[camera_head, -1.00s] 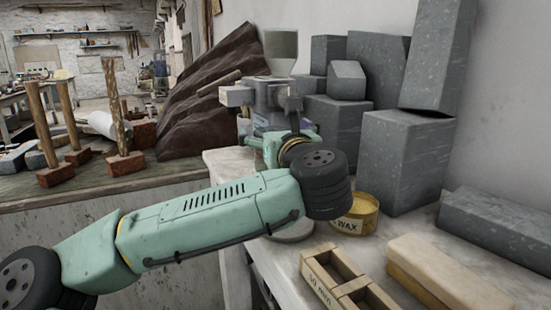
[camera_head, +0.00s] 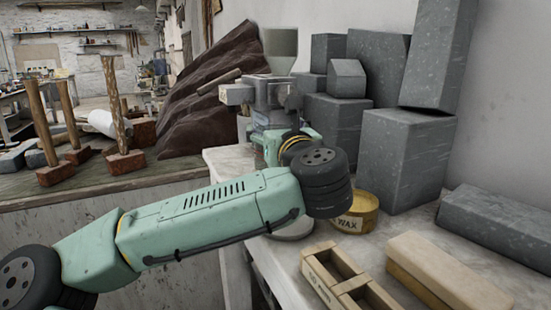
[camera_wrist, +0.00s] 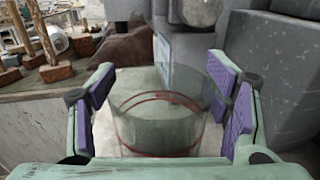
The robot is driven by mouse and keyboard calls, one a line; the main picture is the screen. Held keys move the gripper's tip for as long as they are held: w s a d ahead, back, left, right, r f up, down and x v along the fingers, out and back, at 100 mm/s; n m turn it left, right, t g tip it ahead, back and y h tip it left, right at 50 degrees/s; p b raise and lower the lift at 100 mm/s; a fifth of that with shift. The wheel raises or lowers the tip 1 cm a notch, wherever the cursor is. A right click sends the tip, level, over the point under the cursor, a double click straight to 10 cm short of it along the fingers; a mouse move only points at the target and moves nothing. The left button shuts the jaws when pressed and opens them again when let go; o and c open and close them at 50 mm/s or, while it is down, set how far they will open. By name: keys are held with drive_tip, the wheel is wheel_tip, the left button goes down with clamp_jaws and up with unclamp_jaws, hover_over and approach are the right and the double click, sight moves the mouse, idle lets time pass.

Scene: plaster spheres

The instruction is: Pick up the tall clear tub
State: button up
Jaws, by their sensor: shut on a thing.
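The tall clear tub (camera_wrist: 160,128) stands upright in the wrist view, see-through with a thin red line around it. My gripper (camera_wrist: 160,70) has its purple-padded fingers on the left and right sides of the tub, shut on it. The tub's base is hard to make out, so I cannot tell whether it touches the bench. In the head view my arm hides most of the gripper and I cannot make out the tub.
A grey machine with a hopper (camera_head: 281,45) stands behind my wrist. Grey stone blocks (camera_head: 405,155) crowd the right. A yellow wax tin (camera_head: 358,215) is close beside my arm. A wooden box (camera_head: 345,280) and a pale block (camera_head: 450,270) lie in front.

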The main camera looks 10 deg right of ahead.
drive_tip(key=shift+c, duration=1.4)
